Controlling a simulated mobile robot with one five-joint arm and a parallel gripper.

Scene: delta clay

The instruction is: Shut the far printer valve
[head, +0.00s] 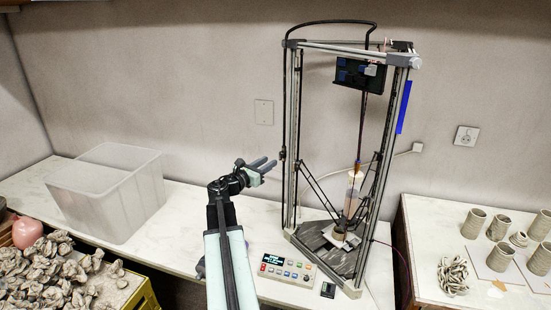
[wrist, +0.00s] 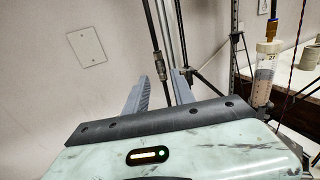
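The delta clay printer (head: 345,45) stands on the white counter, with a clear clay cartridge (head: 354,185) at its centre. A small dark fitting (head: 283,155) sits partway up its left post; it looks like a valve. In the wrist view a dark inline fitting (wrist: 156,65) on a thin upright line shows just beyond the fingers. Its handle position is too small to tell. My gripper (head: 270,162) is just left of that post, fingers pointing at it. In the wrist view my gripper (wrist: 162,78) is open and empty, its grey fingers apart.
A translucent bin (head: 110,195) stands on the counter at left, with clay lumps (head: 60,270) in a crate in front. A control box (head: 287,270) lies before the printer. Clay cups (head: 498,225) stand on the right table. The wall plate (head: 264,112) is behind my gripper.

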